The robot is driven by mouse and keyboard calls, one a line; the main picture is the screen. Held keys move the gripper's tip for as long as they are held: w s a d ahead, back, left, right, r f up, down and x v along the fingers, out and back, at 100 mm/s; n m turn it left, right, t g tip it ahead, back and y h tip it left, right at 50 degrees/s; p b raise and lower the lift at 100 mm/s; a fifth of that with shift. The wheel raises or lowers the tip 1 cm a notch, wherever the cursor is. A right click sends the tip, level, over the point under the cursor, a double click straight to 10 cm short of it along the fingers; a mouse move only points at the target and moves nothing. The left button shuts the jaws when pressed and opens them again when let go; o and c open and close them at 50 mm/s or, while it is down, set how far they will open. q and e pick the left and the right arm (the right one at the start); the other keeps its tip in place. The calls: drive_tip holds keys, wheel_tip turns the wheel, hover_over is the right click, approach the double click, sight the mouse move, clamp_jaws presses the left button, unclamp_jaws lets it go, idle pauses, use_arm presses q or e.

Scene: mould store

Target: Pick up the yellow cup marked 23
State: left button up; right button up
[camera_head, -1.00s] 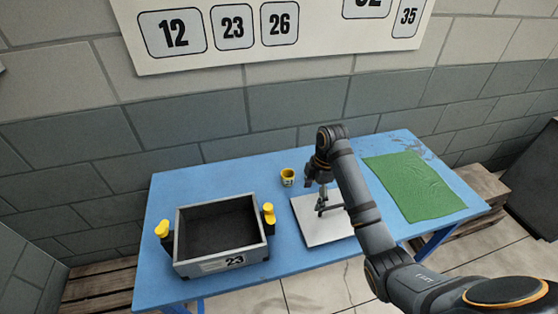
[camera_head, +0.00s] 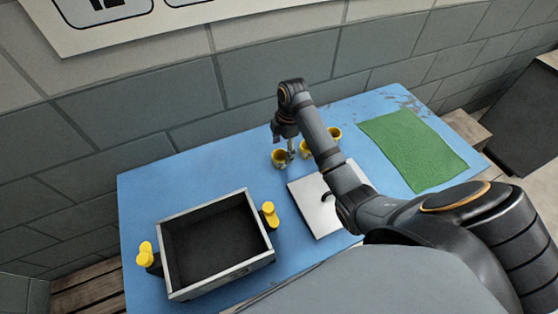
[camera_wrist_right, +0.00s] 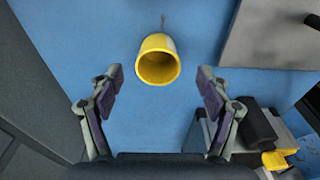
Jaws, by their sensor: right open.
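In the right wrist view one yellow cup (camera_wrist_right: 158,62) lies ahead, centred between the spread fingers of my right gripper (camera_wrist_right: 160,76). Nothing is held. My left gripper is not in view.
A dark open box (camera_head: 262,262) with yellow-topped handles stands at the table's front left. A pale metal plate (camera_head: 308,195) lies partly under my arm. A green cloth (camera_head: 413,148) covers the right side. The wall (camera_head: 150,100) rises behind the blue table (camera_head: 150,195).

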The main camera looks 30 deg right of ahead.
sight(280, 157)
drive_tip(key=shift+s+a+f, duration=0.1)
drive_tip(key=shift+a+f, duration=0.05)
drive_tip(key=shift+f, duration=0.25)
drive_tip(key=f, duration=0.2)
drive_tip(key=f+p, duration=0.1)
drive_tip(key=shift+w+a+f, duration=0.2)
drive_tip(key=shift+a+f, duration=0.1)
drive_tip(key=shift+f, duration=0.35)
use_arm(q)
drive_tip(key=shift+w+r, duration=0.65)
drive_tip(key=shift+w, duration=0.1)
use_arm(e)
drive_tip(key=c, duration=1.3)
